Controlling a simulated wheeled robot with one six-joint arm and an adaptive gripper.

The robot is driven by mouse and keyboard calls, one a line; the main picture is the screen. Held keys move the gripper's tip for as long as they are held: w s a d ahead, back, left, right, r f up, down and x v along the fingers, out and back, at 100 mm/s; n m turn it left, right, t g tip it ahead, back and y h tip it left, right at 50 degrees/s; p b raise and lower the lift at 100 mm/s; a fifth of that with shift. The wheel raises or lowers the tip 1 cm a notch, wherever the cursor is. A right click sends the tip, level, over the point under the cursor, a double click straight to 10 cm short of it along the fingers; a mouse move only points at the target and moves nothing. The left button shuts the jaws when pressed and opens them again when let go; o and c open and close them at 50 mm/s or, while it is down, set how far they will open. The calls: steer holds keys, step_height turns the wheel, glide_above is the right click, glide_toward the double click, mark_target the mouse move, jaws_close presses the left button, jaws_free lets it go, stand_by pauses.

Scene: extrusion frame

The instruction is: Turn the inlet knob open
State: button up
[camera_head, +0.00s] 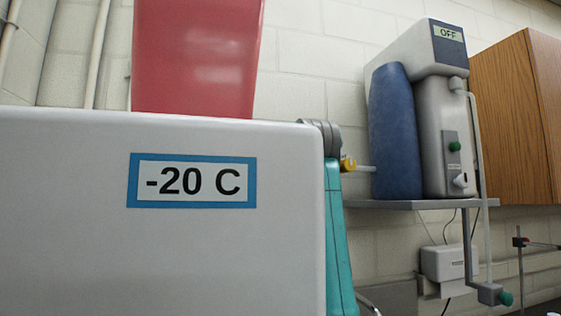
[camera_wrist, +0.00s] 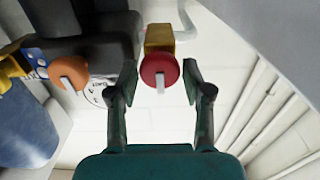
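In the wrist view, a round red knob (camera_wrist: 150,73) with a pale grip bar sits on a yellow valve body (camera_wrist: 159,37). A round orange knob (camera_wrist: 66,69) with a similar bar is to its left. I see no label telling which is the inlet knob. My gripper (camera_wrist: 157,83) is open, its two fingers on either side of the red knob in the picture, with a gap on both sides. How far the knob is from the fingertips is unclear. In the head view, a small yellow fitting (camera_head: 348,164) shows beside the blue tank; my gripper is not visible there.
A water unit (camera_head: 437,130) reading OFF and a blue tank (camera_head: 394,130) stand on a wall shelf (camera_head: 420,203). A white box (camera_head: 80,215) labelled -20 C and a red bin (camera_head: 195,60) block the left. A wooden cabinet (camera_head: 515,115) hangs at right.

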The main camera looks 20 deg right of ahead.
steer(key=c, duration=0.6)
steer(key=shift+n, duration=0.3)
steer(key=shift+a+f+n, duration=0.1)
steer(key=shift+f+n, duration=0.05)
steer(key=shift+n, duration=4.15)
steer(key=shift+a+f+n, duration=0.1)
steer(key=shift+n, duration=4.2)
